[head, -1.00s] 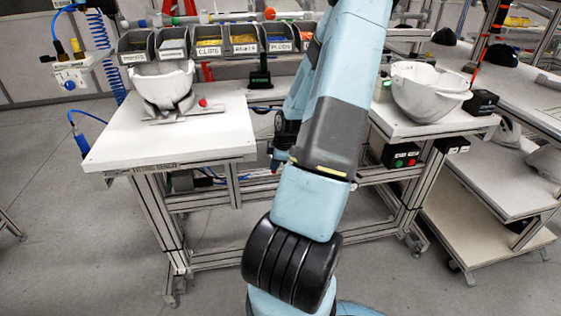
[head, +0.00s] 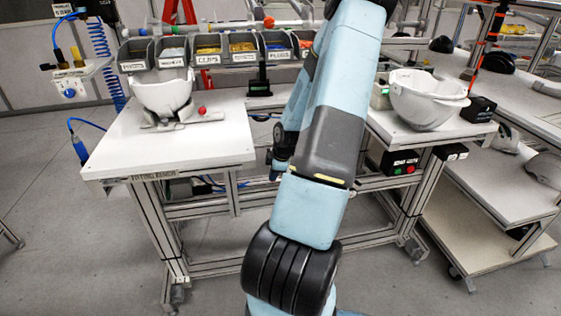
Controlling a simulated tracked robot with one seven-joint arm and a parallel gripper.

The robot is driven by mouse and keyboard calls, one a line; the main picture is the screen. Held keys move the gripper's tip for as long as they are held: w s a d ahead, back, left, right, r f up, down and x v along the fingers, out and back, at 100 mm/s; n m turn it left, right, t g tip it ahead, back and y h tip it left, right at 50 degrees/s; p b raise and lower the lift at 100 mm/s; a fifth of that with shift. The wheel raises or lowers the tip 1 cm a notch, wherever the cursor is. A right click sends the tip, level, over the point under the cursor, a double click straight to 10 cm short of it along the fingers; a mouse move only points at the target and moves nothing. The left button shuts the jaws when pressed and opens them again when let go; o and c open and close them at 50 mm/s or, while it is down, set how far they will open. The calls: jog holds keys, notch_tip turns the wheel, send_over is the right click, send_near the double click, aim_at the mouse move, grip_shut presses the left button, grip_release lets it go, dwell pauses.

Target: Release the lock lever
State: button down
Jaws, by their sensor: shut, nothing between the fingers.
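A white helmet shell (head: 163,94) sits on a grey fixture (head: 160,122) on the left bench. A lever with a red knob (head: 202,110) sticks out at the fixture's right side; I take it as the lock lever. It looks low, near the bench top, but its exact angle is too small to tell. My gripper (head: 275,172) shows only as a small dark end behind my arm, right of the left bench's edge. It is shut and empty, apart from the lever. Much of the wrist is hidden by my own arm.
The left bench top (head: 120,148) is clear in front of the fixture. Labelled bins (head: 205,50) stand behind it. A second white shell (head: 428,98) sits on the right bench beside a black box (head: 478,108). A cart (head: 480,190) stands farther right.

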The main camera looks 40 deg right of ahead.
jog(key=s+a+v, duration=0.1)
jog(key=a+v, duration=0.1)
jog(key=v, duration=1)
jog(key=shift+s+r, duration=0.25)
jog(key=shift+a, duration=0.1)
